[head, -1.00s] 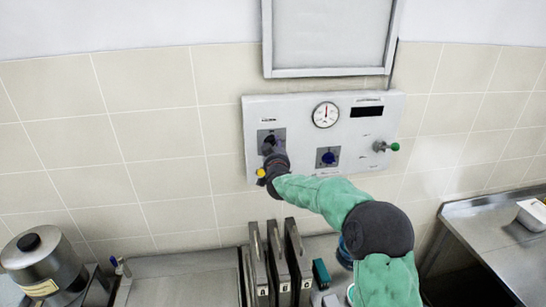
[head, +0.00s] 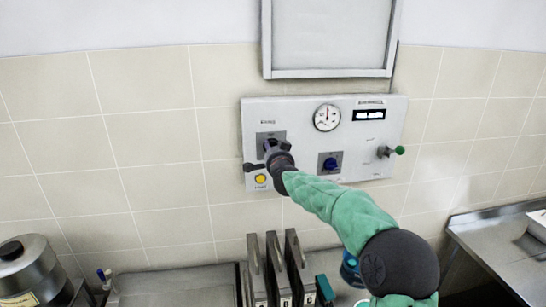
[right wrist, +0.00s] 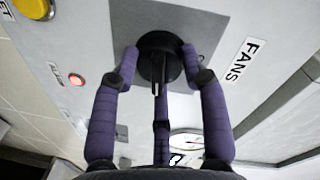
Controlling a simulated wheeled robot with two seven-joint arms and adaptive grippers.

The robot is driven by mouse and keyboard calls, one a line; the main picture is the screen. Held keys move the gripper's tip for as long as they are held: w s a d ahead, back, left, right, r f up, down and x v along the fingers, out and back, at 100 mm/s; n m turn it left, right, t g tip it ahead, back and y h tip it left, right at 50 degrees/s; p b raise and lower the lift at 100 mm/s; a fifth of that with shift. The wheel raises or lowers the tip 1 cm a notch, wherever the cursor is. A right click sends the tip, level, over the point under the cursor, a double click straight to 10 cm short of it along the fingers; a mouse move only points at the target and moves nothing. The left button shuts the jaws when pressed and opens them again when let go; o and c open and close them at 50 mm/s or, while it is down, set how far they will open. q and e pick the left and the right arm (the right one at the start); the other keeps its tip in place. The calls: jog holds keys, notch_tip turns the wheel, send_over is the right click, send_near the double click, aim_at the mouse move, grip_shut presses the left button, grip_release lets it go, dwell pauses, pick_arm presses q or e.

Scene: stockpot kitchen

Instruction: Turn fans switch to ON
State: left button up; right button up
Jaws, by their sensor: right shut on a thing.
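The fans switch is a black round knob (right wrist: 160,58) on a grey plate in the right wrist view, with a "FANS" label (right wrist: 242,60) beside it. My right gripper (right wrist: 158,74) has its purple-grey fingers closed around the knob. In the head view, my right gripper (head: 273,152) is at the upper left plate of the white control panel (head: 355,170) and hides most of the knob. The switch's exact pointer position is hard to read. My left gripper is not in view.
The panel also carries a gauge (head: 327,117), a lit display (head: 370,114), a blue knob (head: 330,164), a green-tipped lever (head: 399,150) and a yellow button (head: 261,179). A small red lamp (right wrist: 77,79) glows. Upright lettered slabs (head: 276,275) and a metal pot (head: 30,272) stand below.

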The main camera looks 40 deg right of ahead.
jog(key=shift+d+r+m+b, duration=0.1)
jog(key=shift+r+m+b, duration=0.05)
jog(key=shift+m+b, duration=0.3)
jog(key=shift+s+m, duration=0.1)
jog(key=shift+m, duration=0.15)
jog(key=shift+r, duration=0.1)
jog(key=o, duration=1.1)
jog(key=shift+o, duration=0.2)
jog(key=shift+f, duration=0.2)
jog(key=v, duration=1.2)
jog(key=shift+d, duration=0.1)
jog(key=shift+f, duration=0.1)
